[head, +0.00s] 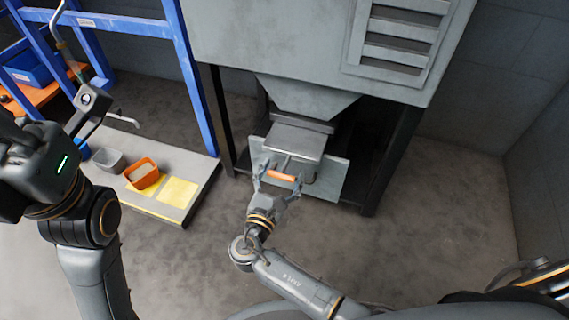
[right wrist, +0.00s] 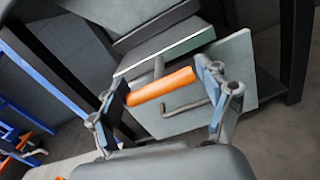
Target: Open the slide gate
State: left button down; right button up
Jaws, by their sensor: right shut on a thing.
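The slide gate has an orange handle bar (head: 281,176) on metal rods, in front of a flat grey plate (head: 328,178) below the hopper's outlet. In the right wrist view the orange handle (right wrist: 160,86) lies across between my fingers, with the grey plate (right wrist: 238,68) behind it. My right gripper (head: 278,180) is shut on the handle, with one finger pad at each end; the pads also show in the right wrist view (right wrist: 162,92). I cannot tell how far the gate is slid out. My left gripper (head: 100,112) is at the left, away from the gate, and its jaw state is unclear.
The grey hopper cabinet (head: 290,45) stands above on dark legs (head: 388,160). At the left are a blue frame (head: 195,85) and a low platform (head: 205,178) with an orange container (head: 142,173), a grey container (head: 108,158) and yellow squares (head: 177,191). The floor at the right is clear.

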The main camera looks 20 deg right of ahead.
jog(key=o, duration=1.3)
jog(key=shift+s+a+f, duration=0.1)
jog(key=shift+s+f, duration=0.05)
jog(key=shift+s, duration=0.1)
jog(key=shift+c, duration=0.2)
jog(key=o, duration=0.4)
jog(key=v, duration=1.2)
